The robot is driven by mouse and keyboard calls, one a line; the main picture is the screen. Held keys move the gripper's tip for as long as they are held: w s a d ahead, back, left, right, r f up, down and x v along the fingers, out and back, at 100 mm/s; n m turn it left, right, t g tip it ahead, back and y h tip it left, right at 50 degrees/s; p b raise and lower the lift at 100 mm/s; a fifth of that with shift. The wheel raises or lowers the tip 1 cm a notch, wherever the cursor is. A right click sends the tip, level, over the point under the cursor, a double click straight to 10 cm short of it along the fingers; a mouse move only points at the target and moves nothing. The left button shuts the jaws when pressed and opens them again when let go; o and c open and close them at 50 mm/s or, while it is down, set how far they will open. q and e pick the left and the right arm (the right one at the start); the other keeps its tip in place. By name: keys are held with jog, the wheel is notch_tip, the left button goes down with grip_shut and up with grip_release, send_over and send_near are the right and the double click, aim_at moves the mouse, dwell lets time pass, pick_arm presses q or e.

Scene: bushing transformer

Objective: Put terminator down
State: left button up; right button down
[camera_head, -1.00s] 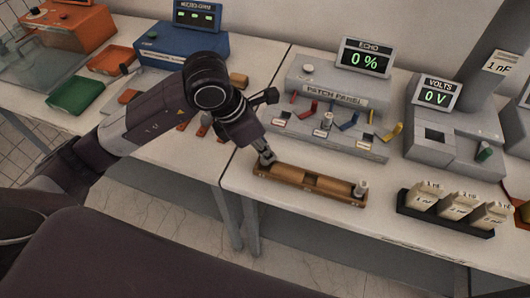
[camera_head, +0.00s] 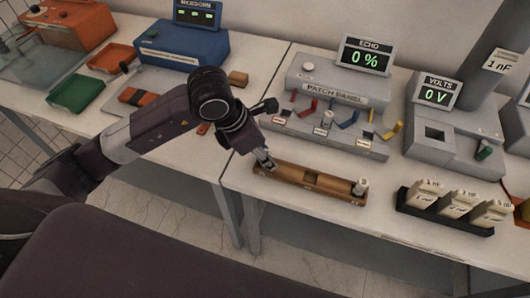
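A brown wooden holder (camera_head: 325,189) lies near the front edge of the right table. A small grey metal piece, perhaps a terminator (camera_head: 361,186), stands upright at its right end. My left gripper (camera_head: 264,160) is at the holder's left end, pointing down at it. Its fingertips are small and close to the wood; a piece between them, or whether they are parted, cannot be made out. My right gripper is not in view.
Behind the holder is the grey patch panel (camera_head: 331,127) with coloured plugs and an ECHO display reading 0 %. A black rack (camera_head: 445,217) with several cream blocks stands to the right. A VOLTS unit (camera_head: 447,150) is behind it. A gap separates the two tables.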

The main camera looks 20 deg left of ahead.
pick_arm(q)
jog(key=shift+r, duration=0.1)
jog(key=shift+r+p, duration=0.2)
jog(key=shift+p, duration=0.1)
jog(key=b+v, duration=0.2)
jog(key=v, duration=1)
jog(key=shift+f, duration=0.15)
